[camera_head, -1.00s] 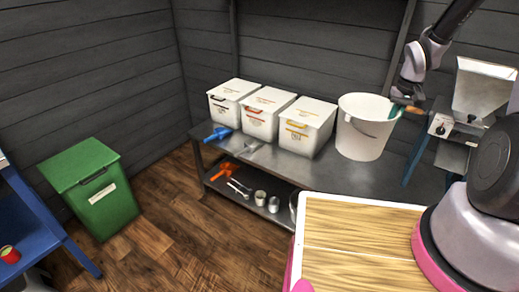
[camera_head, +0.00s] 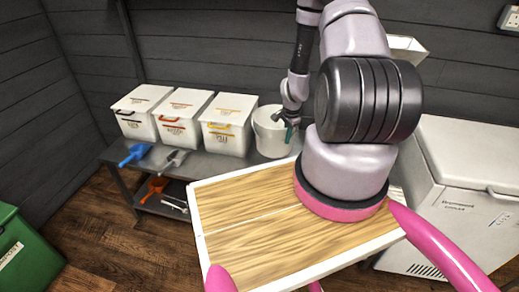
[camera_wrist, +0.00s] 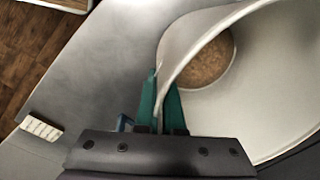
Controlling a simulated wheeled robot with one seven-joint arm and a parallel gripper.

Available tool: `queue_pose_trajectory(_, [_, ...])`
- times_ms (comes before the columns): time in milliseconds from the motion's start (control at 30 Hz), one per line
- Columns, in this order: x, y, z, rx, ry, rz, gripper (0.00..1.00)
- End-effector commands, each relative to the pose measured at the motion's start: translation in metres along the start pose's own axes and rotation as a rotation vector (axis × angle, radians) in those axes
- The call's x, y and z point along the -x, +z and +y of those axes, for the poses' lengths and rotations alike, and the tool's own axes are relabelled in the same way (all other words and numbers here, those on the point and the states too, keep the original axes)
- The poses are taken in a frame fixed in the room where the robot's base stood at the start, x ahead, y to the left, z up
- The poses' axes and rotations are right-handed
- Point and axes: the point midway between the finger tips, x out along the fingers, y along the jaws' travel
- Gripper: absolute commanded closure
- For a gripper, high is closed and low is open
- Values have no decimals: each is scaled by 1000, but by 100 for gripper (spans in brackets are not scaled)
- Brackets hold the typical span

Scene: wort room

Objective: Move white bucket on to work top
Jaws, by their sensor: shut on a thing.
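The white bucket (camera_head: 266,137) is upright at the metal work top (camera_head: 208,166), just right of the row of white bins. My gripper (camera_head: 289,131) is at its right rim, partly hidden by my arm. In the wrist view, the green fingers of my gripper (camera_wrist: 160,103) are shut on the rim of the bucket (camera_wrist: 262,95), one inside and one outside. Brown matter shows inside the bucket at its bottom. Grey metal of the work top (camera_wrist: 85,85) lies below and left of it. I cannot tell whether the bucket's base touches the metal.
Three lidded white bins (camera_head: 228,124) stand left of the bucket. A blue scoop (camera_head: 135,153) and a grey scoop (camera_head: 174,160) lie before them. An orange scoop (camera_head: 155,188) is on the lower shelf. A white chest freezer (camera_head: 465,200) stands right; a green bin (camera_head: 18,250) is left.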

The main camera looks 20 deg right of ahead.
Motion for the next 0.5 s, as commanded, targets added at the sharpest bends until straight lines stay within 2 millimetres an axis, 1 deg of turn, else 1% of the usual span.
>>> queue_pose_trajectory(33, [-10, 1, 2, 0, 2, -2, 100])
queue_pose_trajectory(100, [-24, 1, 3, 0, 3, -3, 100])
queue_pose_trajectory(200, [-40, 1, 5, 0, 2, -3, 100])
queue_pose_trajectory(367, [-54, 1, 5, 2, 1, -2, 100])
queue_pose_trajectory(500, [-75, 2, 8, 2, 2, -3, 100])
